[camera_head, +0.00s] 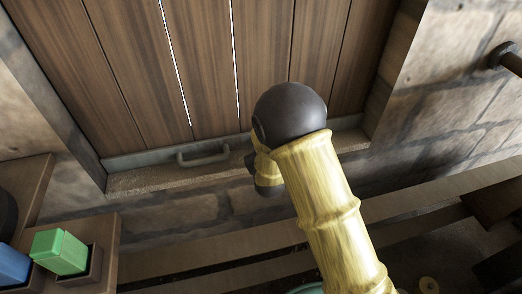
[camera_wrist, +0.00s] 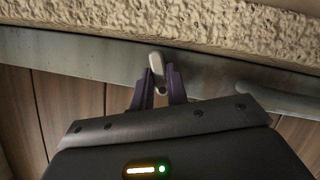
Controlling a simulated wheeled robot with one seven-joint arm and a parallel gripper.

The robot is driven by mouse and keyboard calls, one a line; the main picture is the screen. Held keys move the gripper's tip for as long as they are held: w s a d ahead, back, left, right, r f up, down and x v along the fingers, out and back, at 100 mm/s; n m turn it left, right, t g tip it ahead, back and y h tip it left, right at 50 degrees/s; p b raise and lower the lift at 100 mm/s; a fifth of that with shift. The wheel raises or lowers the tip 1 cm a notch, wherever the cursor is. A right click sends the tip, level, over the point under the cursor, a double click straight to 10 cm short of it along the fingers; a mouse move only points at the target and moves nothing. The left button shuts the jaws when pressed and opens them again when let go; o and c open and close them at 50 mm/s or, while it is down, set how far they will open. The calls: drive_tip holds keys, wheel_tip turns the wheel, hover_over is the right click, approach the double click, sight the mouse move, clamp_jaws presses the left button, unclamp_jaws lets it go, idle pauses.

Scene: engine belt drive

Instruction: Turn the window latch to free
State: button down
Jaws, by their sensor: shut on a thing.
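The window latch (camera_wrist: 156,62) is a small pale lever on the grey metal rail, in the upper middle of the wrist view. My gripper (camera_wrist: 159,80) is shut on it, with one dark finger on each side. The latch's lower part is between the fingers, and its rounded upper end shows above them. In the head view the wooden plank shutter (camera_head: 205,70) stands closed-looking in its stone opening. My yellow arm and its dark joint hide the gripper and latch there.
A grey bar handle (camera_head: 203,155) sits on the metal rail along the shutter's bottom, left of my arm. A rough stone sill (camera_wrist: 230,25) runs close to the fingers. A green block (camera_head: 60,252) and a blue block (camera_head: 12,266) stand in wooden holders at lower left.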

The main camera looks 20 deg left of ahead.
drive_tip(key=m+b, duration=0.1)
drive_tip(key=m+g+y+b, duration=0.1)
drive_tip(key=b, duration=0.1)
drive_tip(key=shift+d+f+m+y, duration=0.15)
drive_tip(key=shift+m+y, duration=0.15)
drive_tip(key=shift+m, duration=0.1)
drive_tip(key=c, duration=1.6)
unclamp_jaws()
drive_tip(key=shift+c, duration=0.2)
drive_tip(key=b+v, duration=1)
drive_tip(key=v, duration=0.7)
drive_tip(key=shift+d+r, duration=0.15)
drive_tip(key=shift+r, duration=0.15)
